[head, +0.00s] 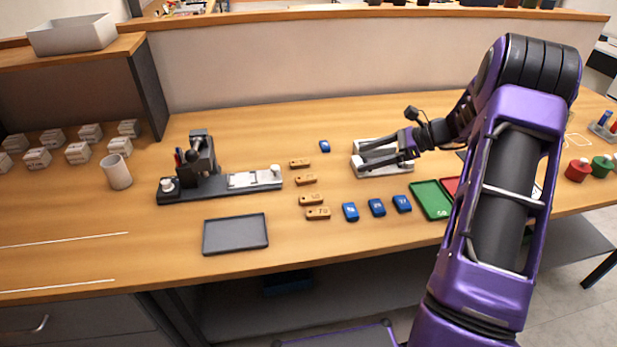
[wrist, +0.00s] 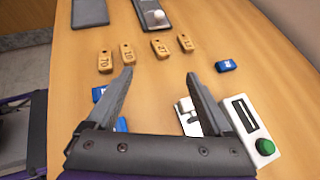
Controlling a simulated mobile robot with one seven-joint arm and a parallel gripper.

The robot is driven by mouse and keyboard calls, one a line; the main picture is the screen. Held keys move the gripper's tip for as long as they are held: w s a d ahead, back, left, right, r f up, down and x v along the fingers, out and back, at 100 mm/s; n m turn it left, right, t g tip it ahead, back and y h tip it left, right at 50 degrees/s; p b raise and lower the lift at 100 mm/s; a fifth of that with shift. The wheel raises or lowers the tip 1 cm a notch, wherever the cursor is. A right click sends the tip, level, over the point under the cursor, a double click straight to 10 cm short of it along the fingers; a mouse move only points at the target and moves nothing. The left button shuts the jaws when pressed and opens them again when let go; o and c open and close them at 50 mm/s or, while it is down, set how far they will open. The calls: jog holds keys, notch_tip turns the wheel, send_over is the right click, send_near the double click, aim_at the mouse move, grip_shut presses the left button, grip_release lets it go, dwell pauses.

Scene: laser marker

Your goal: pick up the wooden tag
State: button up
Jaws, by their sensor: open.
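Several small wooden tags lie in a column on the table, from the far tag (head: 300,163) to the near tag (head: 317,213). In the wrist view they form a row beyond the fingertips, from a tag (wrist: 104,61) at the left to a tag (wrist: 185,42) at the right. Each has a hole and dark markings. My gripper (head: 363,153) is open and empty, to the right of the tags, over a white device (head: 398,170). In the wrist view its spread fingers (wrist: 160,75) point toward the tags, with bare table between them.
Blue tags (head: 350,211) lie right of the near wooden tags, and another blue tag (head: 325,146) lies farther back. The laser marker (head: 200,160) stands left on a dark base. A grey tray (head: 235,234) is at the front. Green tray (head: 431,200) is at the right.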

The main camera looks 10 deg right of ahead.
send_near(307, 178)
jog(key=a, duration=0.1)
jog(key=w+a, duration=0.1)
jog(key=shift+a+f+m, duration=0.3)
jog(key=shift+f, duration=0.1)
jog(key=x, duration=0.5)
jog(key=shift+w+f, duration=0.15)
jog(key=shift+f, duration=0.25)
grip_shut()
